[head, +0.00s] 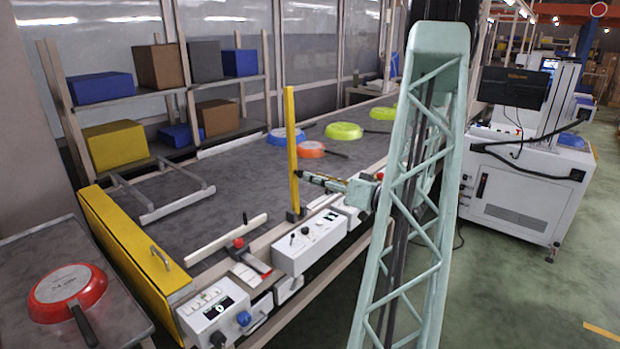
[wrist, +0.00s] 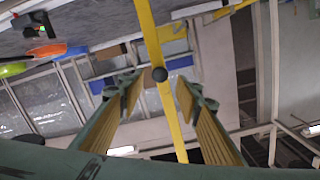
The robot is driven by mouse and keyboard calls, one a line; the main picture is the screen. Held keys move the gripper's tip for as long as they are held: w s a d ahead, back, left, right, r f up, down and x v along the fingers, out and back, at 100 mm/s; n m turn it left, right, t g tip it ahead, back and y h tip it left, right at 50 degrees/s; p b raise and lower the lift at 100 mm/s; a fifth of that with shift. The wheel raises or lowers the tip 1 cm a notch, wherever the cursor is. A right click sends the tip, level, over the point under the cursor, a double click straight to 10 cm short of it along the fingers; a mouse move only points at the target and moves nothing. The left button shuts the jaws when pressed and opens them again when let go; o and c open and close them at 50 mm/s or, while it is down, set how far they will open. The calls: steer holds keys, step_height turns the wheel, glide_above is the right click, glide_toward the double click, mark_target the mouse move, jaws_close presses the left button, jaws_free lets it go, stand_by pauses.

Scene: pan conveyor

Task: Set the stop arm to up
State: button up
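The stop arm (head: 291,150) is a long yellow bar standing upright at the conveyor's near edge, its foot in a dark bracket. A small black ball knob (wrist: 160,74) sticks out from the bar. My gripper (head: 304,176) is level with the knob, to the right of the bar in the head view. In the wrist view my gripper (wrist: 160,92) is open, with one padded finger on each side of the knob and bar. Gaps show on both sides, so nothing is gripped. Whether the knob lies fully between the fingertips I cannot tell.
Blue (head: 285,136), orange (head: 311,149) and green (head: 343,131) pans lie on the conveyor belt (head: 230,195). White control boxes (head: 310,241) and a red-topped lever (head: 239,243) line the near rail. A red pan (head: 67,292) lies on the left table. A yellow end guard (head: 130,260) closes the conveyor's end.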

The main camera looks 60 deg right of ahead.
steer(key=s+a, duration=0.1)
steer(key=s, duration=0.6)
steer(key=shift+a+r, duration=0.15)
steer(key=shift+a, duration=0.05)
steer(key=shift+w, duration=0.15)
stand_by(0.6)
